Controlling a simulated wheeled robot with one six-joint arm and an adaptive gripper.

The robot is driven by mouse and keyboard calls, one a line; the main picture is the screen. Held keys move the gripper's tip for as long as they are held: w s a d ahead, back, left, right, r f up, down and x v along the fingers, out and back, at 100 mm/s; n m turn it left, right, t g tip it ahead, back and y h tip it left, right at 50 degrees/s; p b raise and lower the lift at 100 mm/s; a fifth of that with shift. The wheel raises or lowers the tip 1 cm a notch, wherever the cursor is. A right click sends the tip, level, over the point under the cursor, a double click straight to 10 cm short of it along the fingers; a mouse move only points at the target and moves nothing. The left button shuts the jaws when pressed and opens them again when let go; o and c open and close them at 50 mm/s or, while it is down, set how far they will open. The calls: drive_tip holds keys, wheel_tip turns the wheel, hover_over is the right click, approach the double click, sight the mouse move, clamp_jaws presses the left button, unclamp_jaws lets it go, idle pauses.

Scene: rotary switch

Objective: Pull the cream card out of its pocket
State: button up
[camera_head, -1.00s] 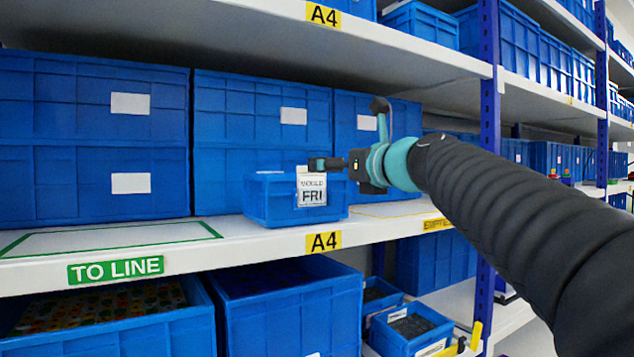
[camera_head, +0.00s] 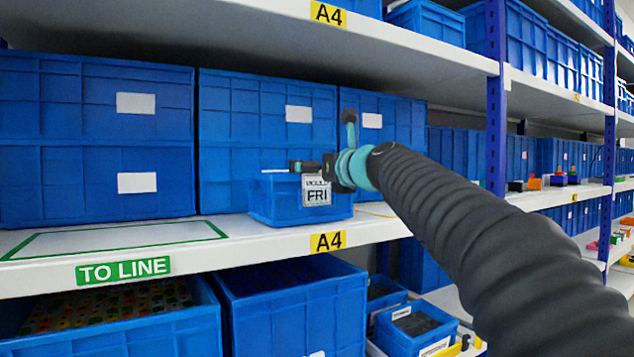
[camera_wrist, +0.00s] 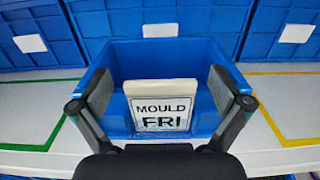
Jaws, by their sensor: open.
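The cream card (camera_wrist: 160,88) stands upright at the front of a small blue bin, and its cream top edge shows in the wrist view. A white label reading "MOULD FRI" (camera_wrist: 162,115) is in front of it, and this label also shows on the bin front in the head view (camera_head: 316,192). The bottom of the card and the pocket's edges are hard to make out. My gripper (camera_wrist: 162,90) is open, one finger on each side of the card, with gaps on both sides. In the head view my gripper (camera_head: 308,167) is at the bin's front rim and hides the card's top.
The small blue bin (camera_head: 274,206) sits on a white shelf (camera_head: 245,244) with a yellow A4 label. Large blue crates (camera_head: 96,135) stand close behind it. The green-outlined shelf area (camera_head: 115,237) to the left is empty. A shelf (camera_head: 215,25) runs overhead.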

drive_tip(key=shift+c, duration=0.3)
drive_tip(key=c, duration=0.9)
drive_tip(key=shift+o, duration=0.2)
drive_tip(key=shift+r, duration=0.1)
